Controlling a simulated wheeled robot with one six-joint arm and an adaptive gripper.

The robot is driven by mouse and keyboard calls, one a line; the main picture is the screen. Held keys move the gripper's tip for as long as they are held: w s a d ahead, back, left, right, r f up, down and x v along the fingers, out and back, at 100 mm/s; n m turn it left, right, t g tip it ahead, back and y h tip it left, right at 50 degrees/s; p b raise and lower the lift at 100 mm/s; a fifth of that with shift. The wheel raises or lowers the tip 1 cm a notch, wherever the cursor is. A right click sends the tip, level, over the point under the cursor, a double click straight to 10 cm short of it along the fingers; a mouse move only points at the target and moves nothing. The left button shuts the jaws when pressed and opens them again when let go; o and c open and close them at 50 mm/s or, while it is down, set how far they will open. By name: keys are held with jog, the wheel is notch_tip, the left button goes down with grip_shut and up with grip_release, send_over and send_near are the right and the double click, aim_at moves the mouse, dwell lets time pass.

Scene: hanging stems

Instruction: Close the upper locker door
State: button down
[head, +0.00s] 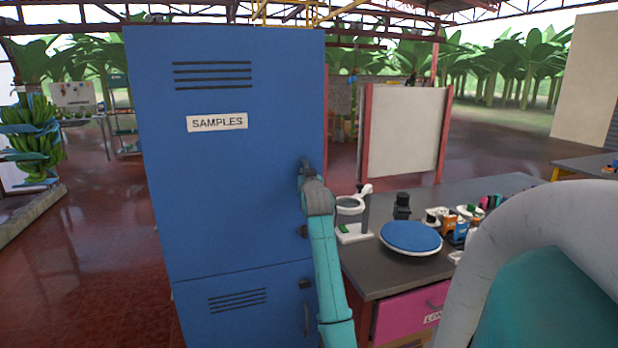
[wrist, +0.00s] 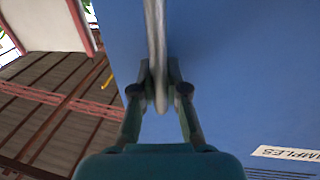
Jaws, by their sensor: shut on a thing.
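The upper locker door (head: 220,190) is a tall blue panel with vent slots and a "SAMPLES" label (head: 217,122). It looks in line with the lower door below, and I see no clear gap at its edges. My gripper (head: 308,172) is at the door's right edge in the head view, partly hidden by my own wrist. In the wrist view my gripper (wrist: 161,95) has its two fingers on either side of a grey bar handle (wrist: 156,40), shut on it.
The lower locker door (head: 235,315) has its own handle (head: 307,318). A dark workbench (head: 385,275) stands close on the right, with a magnifier stand (head: 352,232), a blue round plate (head: 411,237) and several small items. Open red floor (head: 95,250) lies to the left.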

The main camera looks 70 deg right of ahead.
jog(key=shift+d, duration=0.15)
jog(key=c, duration=1.2)
grip_release()
jog(key=shift+d, duration=0.1)
jog(key=v, duration=1.2)
